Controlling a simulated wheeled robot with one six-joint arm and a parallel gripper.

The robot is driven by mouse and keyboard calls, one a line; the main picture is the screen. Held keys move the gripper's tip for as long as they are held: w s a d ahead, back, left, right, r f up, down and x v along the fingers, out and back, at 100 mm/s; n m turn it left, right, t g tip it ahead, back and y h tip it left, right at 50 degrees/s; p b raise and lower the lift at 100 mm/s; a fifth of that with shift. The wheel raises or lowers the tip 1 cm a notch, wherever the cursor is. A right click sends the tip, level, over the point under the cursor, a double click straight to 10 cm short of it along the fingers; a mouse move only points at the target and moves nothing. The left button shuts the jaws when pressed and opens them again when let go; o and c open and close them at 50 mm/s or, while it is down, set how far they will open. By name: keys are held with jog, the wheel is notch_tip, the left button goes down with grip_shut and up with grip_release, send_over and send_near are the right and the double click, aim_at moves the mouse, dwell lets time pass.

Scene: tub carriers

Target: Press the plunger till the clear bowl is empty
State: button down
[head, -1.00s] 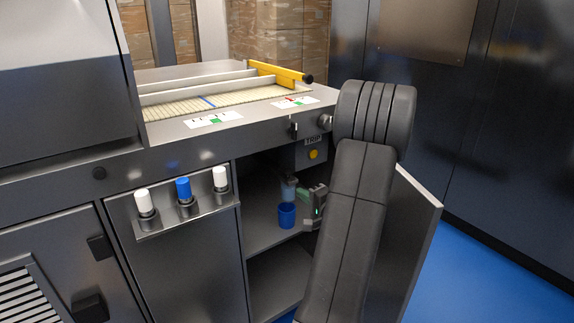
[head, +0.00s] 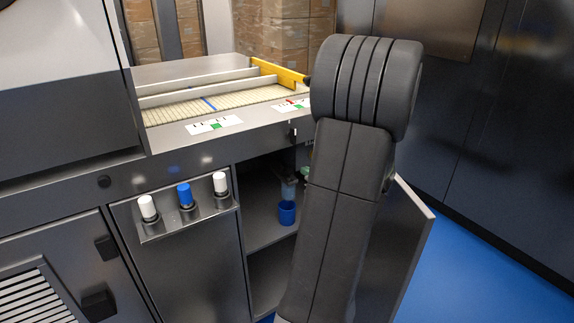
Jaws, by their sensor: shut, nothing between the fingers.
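The clear bowl (head: 289,189) hangs inside the open lower bay, small and dim. Its liquid level and its plunger are too small to make out. A blue cup (head: 287,213) stands on the bay's shelf just below the bowl. My gripper (head: 305,172) is mostly hidden behind my own arm. Only a small grey and green sliver of it shows, right of the bowl and slightly higher. Its fingertips are hidden, so I cannot tell whether it touches anything.
The bay shelf (head: 262,226) is open on its left side. An open door panel (head: 412,235) stands to the right of my arm. White and blue knobs (head: 184,196) project from the cabinet front. A conveyor bed (head: 225,102) with a yellow bar lies above.

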jog(key=shift+s+d+r+n, duration=0.1)
jog(key=shift+r+n, duration=0.3)
jog(key=shift+n, duration=0.25)
jog(key=shift+s+r+n, duration=0.1)
jog(key=shift+r+n, duration=0.25)
jog(key=shift+n, duration=0.3)
jog(key=p, duration=0.1)
send_over(288, 173)
jog(key=v, duration=0.2)
notch_tip(288, 173, down, 2)
jog(key=f, duration=0.3)
jog(key=shift+w+f, duration=0.15)
jog(key=shift+w, duration=0.05)
jog(key=shift+d+f, duration=0.1)
jog(key=shift+f, duration=0.35)
jog(key=shift+b, duration=0.3)
